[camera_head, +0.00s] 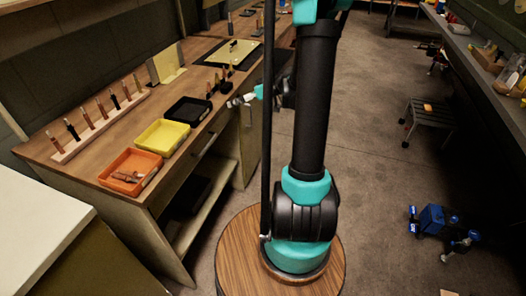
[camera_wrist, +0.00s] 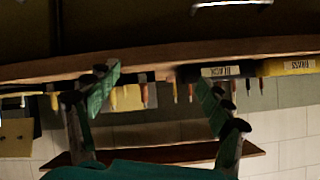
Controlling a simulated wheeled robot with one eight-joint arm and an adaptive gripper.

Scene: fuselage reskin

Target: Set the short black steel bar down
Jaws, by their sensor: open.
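My gripper (camera_head: 243,98) is at the front edge of the wooden workbench (camera_head: 88,163), right of the black tray (camera_head: 190,108). In the wrist view my gripper (camera_wrist: 157,78) has its two teal fingers spread, with nothing held between them. That view is upside down and shows the bench edge (camera_wrist: 150,58), with the labelled black tray (camera_wrist: 205,73) and yellow tray (camera_wrist: 287,67) beyond the fingers. I cannot make out the short black steel bar for certain in either view.
An orange tray (camera_head: 130,175) with small items, a yellow tray (camera_head: 162,136) and a rack of several tools (camera_head: 98,130) are on the bench. Dark upright tools (camera_head: 222,84) stand near my gripper. A stool (camera_head: 428,116) and a blue object (camera_head: 433,218) are on the floor at right.

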